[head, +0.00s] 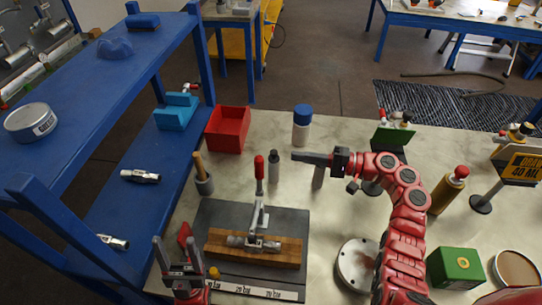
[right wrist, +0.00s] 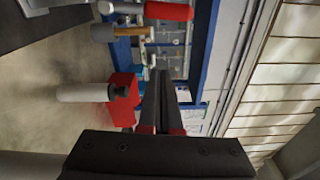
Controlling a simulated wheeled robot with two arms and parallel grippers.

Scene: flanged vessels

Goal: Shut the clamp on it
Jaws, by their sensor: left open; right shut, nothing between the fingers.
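The toggle clamp (head: 262,215) stands on a wooden block (head: 285,250) on a dark grey base plate. Its red handle (head: 259,168) points upright. A small metal cylindrical part (head: 240,241) lies on the block at the clamp's foot; I cannot tell if the clamp presses on it. My left gripper (head: 177,246) is open and empty at the plate's left front, apart from the clamp. My right gripper (head: 296,156) is shut and empty, to the right of the handle and apart from it. Its fingers also show in the right wrist view (right wrist: 160,85).
A red bin (head: 228,129), a grey bottle (head: 273,166) and a blue-capped bottle (head: 302,126) stand behind the plate. A round metal disc (head: 356,264) and green box (head: 459,268) lie right. A blue shelf (head: 95,75) borders the left.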

